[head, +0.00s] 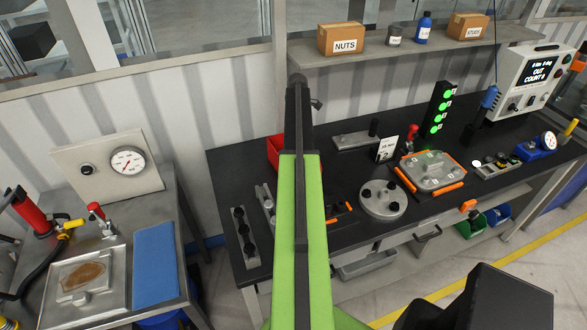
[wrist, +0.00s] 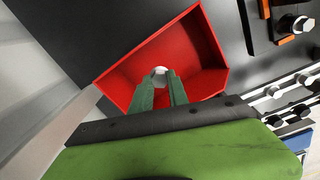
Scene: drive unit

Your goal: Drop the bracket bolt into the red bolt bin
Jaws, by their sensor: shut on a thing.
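The red bolt bin (wrist: 204,52) is open-topped and sits on the black bench top. In the head view only part of the red bin (head: 273,152) shows, at the left of my arm. In the wrist view my gripper (wrist: 161,84) is over the bin's opening. Its two green fingers are shut on the bracket bolt (wrist: 160,71), of which only a pale round end shows between the fingertips. I cannot tell how far the bolt is above the bin floor. In the head view my arm hides the bolt.
Racks with dark knobs (head: 243,238) stand on the bench left of my arm. A round grey plate (head: 382,201) and an orange-edged fixture (head: 433,171) stand to the right. A shelf with a NUTS box (head: 341,37) is above. Bare bench (wrist: 130,35) surrounds the bin's far side.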

